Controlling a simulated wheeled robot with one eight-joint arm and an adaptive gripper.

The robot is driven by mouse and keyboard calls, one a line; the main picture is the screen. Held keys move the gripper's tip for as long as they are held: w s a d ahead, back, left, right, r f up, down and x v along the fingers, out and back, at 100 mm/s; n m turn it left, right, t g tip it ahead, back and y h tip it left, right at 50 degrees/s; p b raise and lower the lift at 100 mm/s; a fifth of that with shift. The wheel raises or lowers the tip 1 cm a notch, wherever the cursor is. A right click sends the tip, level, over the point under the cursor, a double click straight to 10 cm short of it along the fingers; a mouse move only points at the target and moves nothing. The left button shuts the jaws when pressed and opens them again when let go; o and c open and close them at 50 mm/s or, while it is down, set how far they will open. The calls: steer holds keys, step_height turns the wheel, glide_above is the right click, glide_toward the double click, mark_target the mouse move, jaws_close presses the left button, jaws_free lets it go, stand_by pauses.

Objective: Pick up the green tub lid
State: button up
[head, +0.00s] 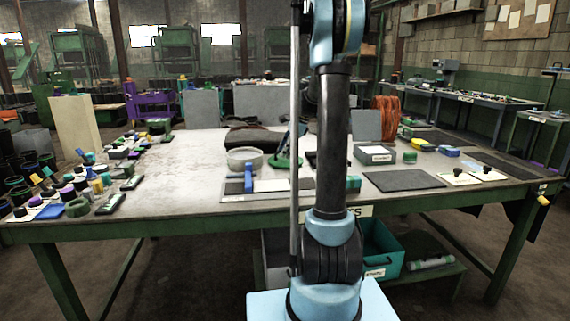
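A flat green round piece (284,161), which looks like the green tub lid, lies on the worktable just left of my upright arm. A dark slanted shape stands over its right part, and I cannot tell what it is. A pale grey round tub (244,158) stands just left of the green piece, apparently open at the top. My arm rises through the middle of the head view and covers part of the table. My gripper is mostly hidden behind the arm, and its fingers cannot be made out.
The worktable (190,165) has free room at left centre. Small jars and sleeves crowd its left end. A folded dark cloth (253,138) lies behind the tub. A dark mat (403,181) and small boxes lie right of my arm. A teal bin (382,250) stands below.

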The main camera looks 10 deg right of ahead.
steer(key=shift+f, duration=0.2)
stand_by(0.3)
jaws_close()
